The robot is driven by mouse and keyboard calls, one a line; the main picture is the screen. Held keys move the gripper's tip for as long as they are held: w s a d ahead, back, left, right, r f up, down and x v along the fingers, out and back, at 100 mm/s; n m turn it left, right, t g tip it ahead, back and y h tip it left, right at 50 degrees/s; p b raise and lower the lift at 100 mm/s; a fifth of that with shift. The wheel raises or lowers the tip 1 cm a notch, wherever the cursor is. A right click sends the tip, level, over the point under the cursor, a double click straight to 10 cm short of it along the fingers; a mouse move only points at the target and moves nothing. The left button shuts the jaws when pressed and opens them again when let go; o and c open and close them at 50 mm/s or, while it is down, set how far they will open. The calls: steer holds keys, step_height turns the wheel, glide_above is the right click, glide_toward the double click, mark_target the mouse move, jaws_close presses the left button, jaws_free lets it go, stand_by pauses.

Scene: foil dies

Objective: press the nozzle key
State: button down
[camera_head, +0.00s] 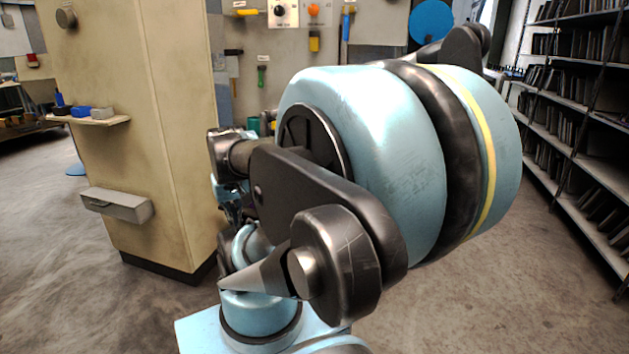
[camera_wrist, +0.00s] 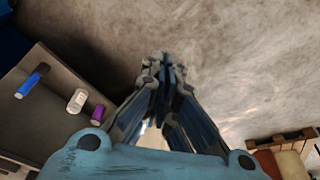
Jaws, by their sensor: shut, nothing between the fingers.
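I cannot tell which thing is the nozzle key. A white panel with a black knob (camera_head: 281,11) is on the back wall in the head view, with an orange round part (camera_head: 314,10) beside it; the labels are too small to read. Another dark round knob (camera_head: 66,18) is high on the beige cabinet (camera_head: 140,110). My gripper (camera_wrist: 164,60) points over bare floor in the wrist view. Its fingers are together with nothing between them, and it touches nothing that I can see. In the head view my arm hides much of the middle.
The cabinet carries a small shelf (camera_head: 90,120) and a grey drawer box (camera_head: 115,205). In the wrist view a surface at left holds blue (camera_wrist: 32,80), white (camera_wrist: 76,101) and purple (camera_wrist: 98,114) cylinders. A crate (camera_wrist: 281,139) is at lower right. Racks (camera_head: 580,120) line the right.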

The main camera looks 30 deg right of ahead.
steer(key=w+d+r+m+t+h, duration=0.1)
steer(key=w+d+m, duration=0.2)
steer(key=w+d, duration=0.75)
steer(key=w+d+r+m+t+h, duration=0.1)
steer(key=w+d+r+m+h, duration=0.1)
steer(key=w+d, duration=0.85)
steer(key=w+d+f+m+h, duration=0.1)
steer(key=w+d+f, duration=0.2)
steer(key=d, duration=0.5)
steer(key=w+d+f+m+h, duration=0.1)
steer(key=w+d+f, duration=0.3)
steer(key=d, duration=0.4)
steer(key=w+d+f+m+t+h, duration=0.1)
steer(key=w+d+f, duration=0.3)
steer(key=d, duration=0.4)
steer(key=shift+w+m, duration=0.6)
steer(key=shift+w, duration=0.15)
steer(key=shift+f, duration=0.15)
steer(key=shift+x, duration=4.95)
steer(key=shift+d, duration=0.1)
